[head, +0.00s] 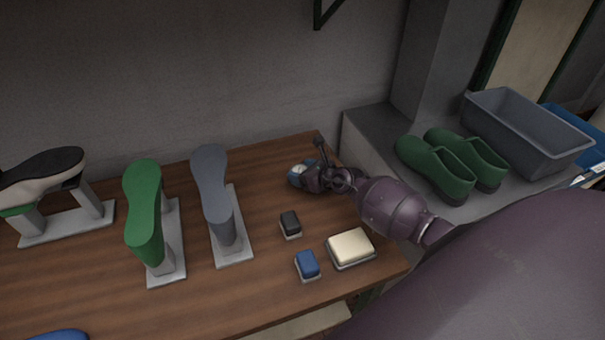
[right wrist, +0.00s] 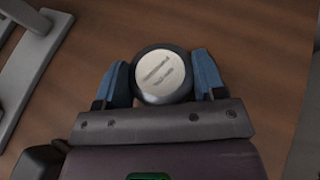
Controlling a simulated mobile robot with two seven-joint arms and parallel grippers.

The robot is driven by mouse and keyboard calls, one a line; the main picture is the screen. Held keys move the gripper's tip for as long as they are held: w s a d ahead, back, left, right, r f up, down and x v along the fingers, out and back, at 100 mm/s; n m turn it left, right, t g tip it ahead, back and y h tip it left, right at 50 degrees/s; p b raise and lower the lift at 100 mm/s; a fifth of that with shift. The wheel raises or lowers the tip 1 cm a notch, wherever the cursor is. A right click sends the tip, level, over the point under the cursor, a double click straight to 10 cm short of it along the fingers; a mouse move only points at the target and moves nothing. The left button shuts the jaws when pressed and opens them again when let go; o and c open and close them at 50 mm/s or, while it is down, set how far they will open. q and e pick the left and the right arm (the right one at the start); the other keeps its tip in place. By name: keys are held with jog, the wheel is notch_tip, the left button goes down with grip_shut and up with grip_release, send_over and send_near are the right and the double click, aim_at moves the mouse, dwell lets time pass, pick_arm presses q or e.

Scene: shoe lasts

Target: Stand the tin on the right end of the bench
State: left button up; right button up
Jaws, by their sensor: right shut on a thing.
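The round tin (right wrist: 163,77), with a pale lettered lid and a dark rim, sits between the blue fingertips of my right gripper (right wrist: 163,82) in the right wrist view. The gripper is shut on it, and the lid faces the camera. In the head view my right gripper (head: 302,175) is over the back right part of the wooden bench (head: 270,160), near its right end. The gripper mostly hides the tin there. I cannot tell whether the tin touches the bench top. My left gripper is not in view.
A grey last (head: 212,185) and a green last (head: 143,205) on stands are to the left. Green shoes (head: 437,168) and a grey bin (head: 525,130) occupy the ledge at right.

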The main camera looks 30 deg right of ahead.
jog(key=shift+r, duration=0.1)
jog(key=o, duration=1)
jog(key=shift+c, duration=0.2)
jog(key=shift+r, duration=0.1)
jog(key=p+v, duration=0.2)
jog(key=v, duration=0.8)
jog(key=shift+s+d, duration=0.15)
jog(key=shift+s, duration=0.15)
jog(key=shift+s+d+r, duration=0.15)
jog(key=shift+s+r, duration=0.1)
jog(key=shift+s, duration=0.4)
